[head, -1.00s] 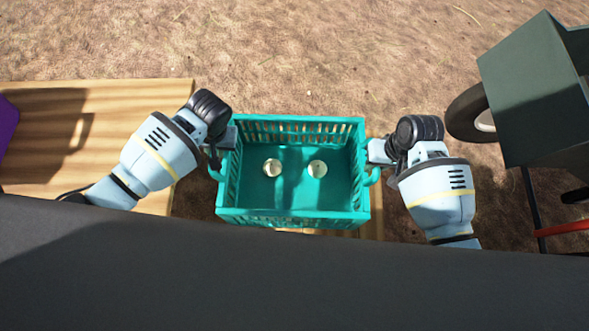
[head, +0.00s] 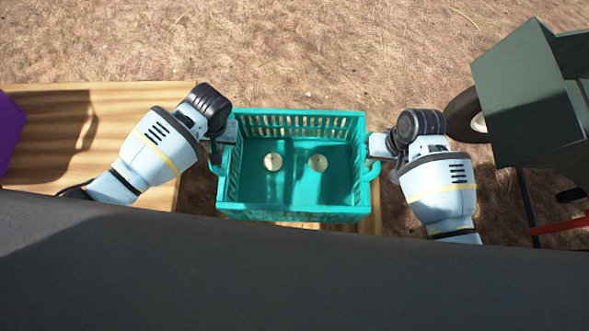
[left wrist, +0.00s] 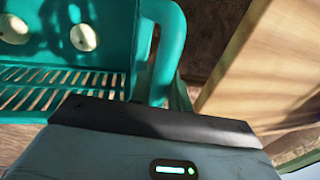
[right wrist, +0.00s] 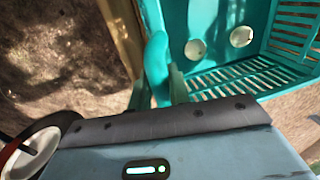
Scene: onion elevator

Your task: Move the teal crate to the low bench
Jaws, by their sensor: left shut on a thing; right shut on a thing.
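The teal crate (head: 293,190) hangs between my two grippers in the middle of the head view, roughly level, with two pale round onions (head: 272,161) on its floor. My left gripper (head: 219,158) is shut on the crate's left handle. My right gripper (head: 374,158) is shut on its right handle. The handles also show in the left wrist view (left wrist: 166,50) and the right wrist view (right wrist: 157,65). The fingertips are mostly hidden. A wooden surface (head: 300,226) shows partly below the crate; I cannot tell whether it is the low bench.
A wooden table (head: 150,110) with a purple object (head: 8,130) stands at the left. A dark grey box-like machine (head: 525,95) with a wheel (head: 466,115) stands at the right. Bare dirt ground lies beyond the crate.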

